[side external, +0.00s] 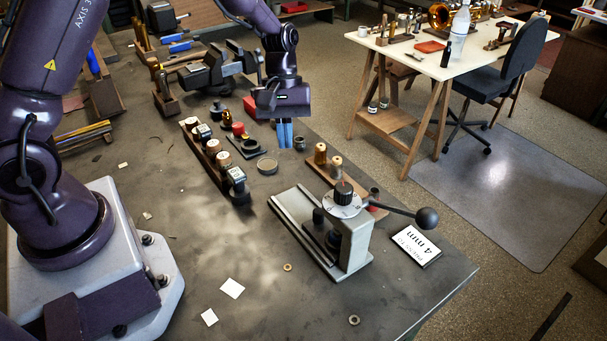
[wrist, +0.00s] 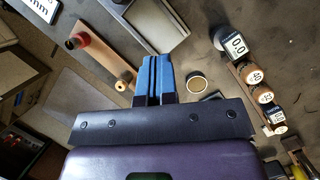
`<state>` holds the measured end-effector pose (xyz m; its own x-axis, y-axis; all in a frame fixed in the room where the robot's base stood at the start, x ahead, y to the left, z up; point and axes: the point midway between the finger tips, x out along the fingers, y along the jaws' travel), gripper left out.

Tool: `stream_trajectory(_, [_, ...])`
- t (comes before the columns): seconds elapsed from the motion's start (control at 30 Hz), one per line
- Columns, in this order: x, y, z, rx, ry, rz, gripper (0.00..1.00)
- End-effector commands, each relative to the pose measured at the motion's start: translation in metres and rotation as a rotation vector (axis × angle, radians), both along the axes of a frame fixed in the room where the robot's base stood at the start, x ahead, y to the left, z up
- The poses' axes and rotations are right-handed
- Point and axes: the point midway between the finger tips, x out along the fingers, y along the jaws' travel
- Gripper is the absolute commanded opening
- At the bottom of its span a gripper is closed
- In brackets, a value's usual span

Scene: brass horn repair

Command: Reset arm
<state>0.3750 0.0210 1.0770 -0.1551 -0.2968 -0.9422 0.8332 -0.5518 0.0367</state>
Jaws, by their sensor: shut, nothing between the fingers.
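My gripper (side external: 285,134) hangs from my purple arm above the far part of the dark workbench (side external: 190,265) in the side view. Its two blue fingers are together with nothing between them. They also show close together in the wrist view (wrist: 154,75). How high the fingertips are above the bench is hard to tell.
A grey press with a black ball lever (side external: 352,245) stands at the bench's right. A "4 mm" card (side external: 416,246) lies beside it. The front middle is mostly clear.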

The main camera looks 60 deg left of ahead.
Motion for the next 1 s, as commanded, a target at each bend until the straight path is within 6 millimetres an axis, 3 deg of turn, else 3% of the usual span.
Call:
stream_trajectory(0.27, [-0.049,-0.006,0.073,0.067,-0.192,-0.388,0.0])
stream_trajectory(0.5, [-0.106,-0.012,0.132,0.187,-0.39,-0.709,0.0])
stream_trajectory(0.8, [-0.166,-0.016,0.176,0.374,-0.617,-0.911,0.0])
stream_trajectory(1.0, [-0.178,-0.02,0.195,0.432,-0.723,-0.914,0.0])
